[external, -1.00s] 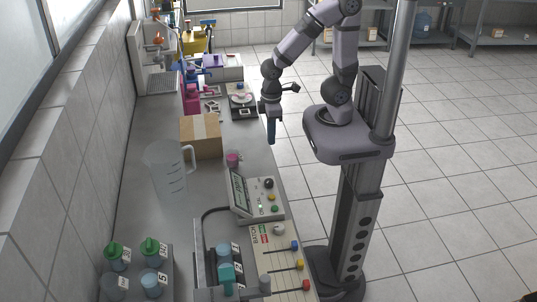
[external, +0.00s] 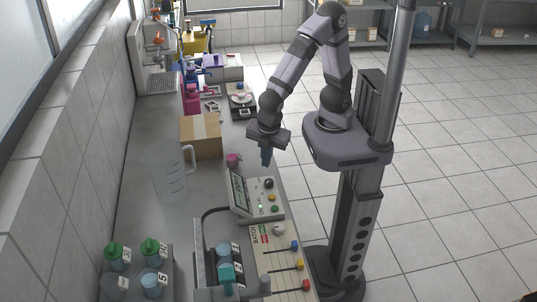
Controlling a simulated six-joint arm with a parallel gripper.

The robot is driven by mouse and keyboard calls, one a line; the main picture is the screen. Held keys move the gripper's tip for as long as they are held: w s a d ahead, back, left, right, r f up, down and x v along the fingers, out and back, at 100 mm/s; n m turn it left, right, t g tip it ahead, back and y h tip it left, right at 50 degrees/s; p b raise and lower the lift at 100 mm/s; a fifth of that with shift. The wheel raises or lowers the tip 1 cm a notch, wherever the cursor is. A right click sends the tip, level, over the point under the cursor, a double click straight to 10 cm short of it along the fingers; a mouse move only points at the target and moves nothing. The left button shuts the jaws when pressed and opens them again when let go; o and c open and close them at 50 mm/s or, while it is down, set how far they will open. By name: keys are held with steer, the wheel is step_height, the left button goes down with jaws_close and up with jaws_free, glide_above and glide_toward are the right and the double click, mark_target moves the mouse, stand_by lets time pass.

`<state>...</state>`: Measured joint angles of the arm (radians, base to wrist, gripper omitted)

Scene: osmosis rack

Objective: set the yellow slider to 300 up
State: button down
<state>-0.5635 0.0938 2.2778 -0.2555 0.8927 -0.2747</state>
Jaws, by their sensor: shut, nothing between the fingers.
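The yellow slider (external: 300,264) is a small knob on the light panel (external: 279,262) at the front of the bench. It sits between a blue slider (external: 294,245) and a red slider (external: 305,285), each on its own dark track. The scale marks on the panel are too small to read. My gripper (external: 266,157) points down over the bench edge, beyond the control box, well behind and above the sliders. It is shut and empty, touching none of them.
A control box (external: 243,196) with a display and coloured buttons stands between my gripper and the slider panel. A clear jug (external: 168,175), a cardboard box (external: 201,136) and a small pink cup (external: 233,159) stand nearby. A rack with capped containers (external: 150,247) is at front left.

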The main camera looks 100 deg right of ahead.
steer(key=s+a+f+n+t+b, duration=0.1)
steer(key=s+a+n+t+b, duration=0.2)
steer(key=a+n, duration=0.8)
steer(key=s+a+f+n+t+b, duration=0.15)
steer(key=s+a+n+t, duration=0.4)
steer(key=a, duration=0.95)
steer(key=s+a+n+y+b, duration=0.1)
steer(key=s+a+n+y, duration=0.1)
steer(key=s+a+n, duration=0.5)
steer(key=s+n, duration=0.1)
steer(key=s, duration=0.3)
steer(key=shift+a+f+t+y, duration=0.15)
steer(key=shift+a+t+y, duration=0.15)
steer(key=shift+a+t, duration=0.05)
steer(key=shift+w, duration=0.1)
steer(key=p, duration=0.4)
glide_toward(303, 264)
step_height(303, 264, down, 5)
steer(key=w, duration=0.2)
steer(key=shift+w+d, duration=0.35)
steer(key=shift+w, duration=0.45)
